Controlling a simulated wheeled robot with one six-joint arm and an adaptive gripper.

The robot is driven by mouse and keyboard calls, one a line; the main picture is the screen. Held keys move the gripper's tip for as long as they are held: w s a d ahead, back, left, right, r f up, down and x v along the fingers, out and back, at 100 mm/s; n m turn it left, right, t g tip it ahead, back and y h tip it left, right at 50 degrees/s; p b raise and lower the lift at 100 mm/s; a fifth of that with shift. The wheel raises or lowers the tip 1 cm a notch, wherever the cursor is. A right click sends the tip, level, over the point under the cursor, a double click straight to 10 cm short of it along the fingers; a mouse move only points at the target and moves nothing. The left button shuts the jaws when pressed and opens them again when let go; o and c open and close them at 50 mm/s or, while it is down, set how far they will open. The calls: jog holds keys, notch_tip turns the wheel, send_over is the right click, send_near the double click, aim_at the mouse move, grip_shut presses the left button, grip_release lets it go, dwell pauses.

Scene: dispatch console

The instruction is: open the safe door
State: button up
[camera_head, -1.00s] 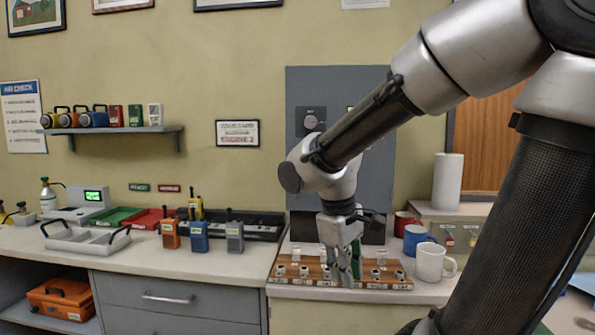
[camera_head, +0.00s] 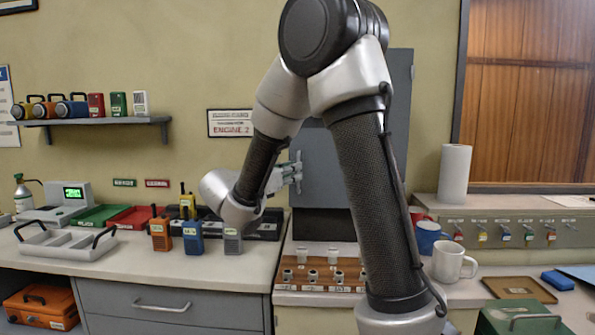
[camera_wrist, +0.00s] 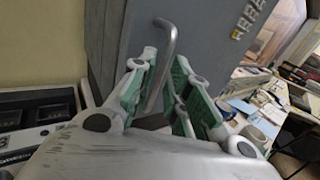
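The safe door (camera_head: 327,165) is a grey panel on the back wall, partly hidden behind my arm in the head view. It also fills much of the wrist view (camera_wrist: 215,40). Its bent metal handle (camera_wrist: 167,50) stands out from the panel in the wrist view. My gripper (camera_head: 292,172) is at the door's left part in the head view. In the wrist view my gripper (camera_wrist: 165,68) has its green-padded fingers on either side of the handle, with gaps visible. The fingers look open, not closed on it. The dial is hidden behind my arm.
Below the safe, a wooden rack (camera_head: 315,287) with small fittings stands on the counter. A white mug (camera_head: 450,262) and a blue mug (camera_head: 427,236) are to its right. Several radios, including a blue one (camera_head: 193,238), stand left.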

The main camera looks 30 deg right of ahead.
aim_at(298, 189)
jog(key=shift+x, duration=1.7)
grip_shut()
jog(key=shift+s, duration=0.1)
